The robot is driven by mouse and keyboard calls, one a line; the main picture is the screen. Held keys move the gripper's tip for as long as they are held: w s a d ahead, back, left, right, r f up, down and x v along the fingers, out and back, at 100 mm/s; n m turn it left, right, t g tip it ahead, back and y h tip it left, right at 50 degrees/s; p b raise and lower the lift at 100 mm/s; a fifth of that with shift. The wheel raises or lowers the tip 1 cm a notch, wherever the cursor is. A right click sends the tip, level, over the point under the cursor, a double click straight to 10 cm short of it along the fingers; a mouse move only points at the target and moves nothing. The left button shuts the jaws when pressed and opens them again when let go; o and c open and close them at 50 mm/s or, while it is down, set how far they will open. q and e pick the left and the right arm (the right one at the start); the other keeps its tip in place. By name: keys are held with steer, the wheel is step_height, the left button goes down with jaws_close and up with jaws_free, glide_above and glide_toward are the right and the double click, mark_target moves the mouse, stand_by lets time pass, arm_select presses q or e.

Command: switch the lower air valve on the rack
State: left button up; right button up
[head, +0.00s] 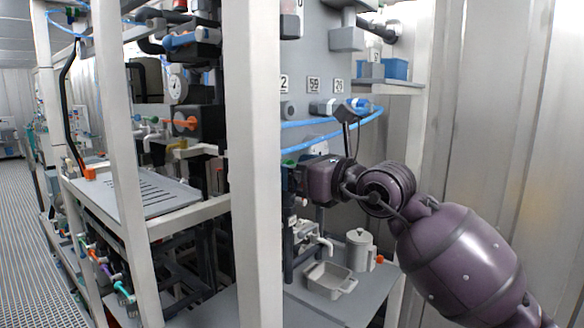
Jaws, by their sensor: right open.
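My right arm comes in from the right. Its dark purple gripper (291,177) is at the grey panel (318,58) of the rack, just right of the white post. The jaws are open; the fingertips are small and partly hidden, and I cannot tell whether they touch anything. A small green fitting (288,163) with a blue air hose (325,140) shows right at the gripper. A grey valve body (322,108) sits higher on the panel, under number labels. The lower air valve is not clearly visible; the gripper may cover it. My left gripper is not in view.
A thick white post (254,150) stands close left of the gripper. Below are a grey tray (329,280) and a light jug (359,250) on a shelf. Blue bins (395,69) sit at upper right. A corrugated wall (500,110) is behind my arm.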

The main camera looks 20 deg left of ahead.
steer(key=shift+w+a, duration=0.1)
steer(key=shift+a, duration=0.15)
steer(key=shift+c, duration=0.5)
steer(key=c, duration=0.8)
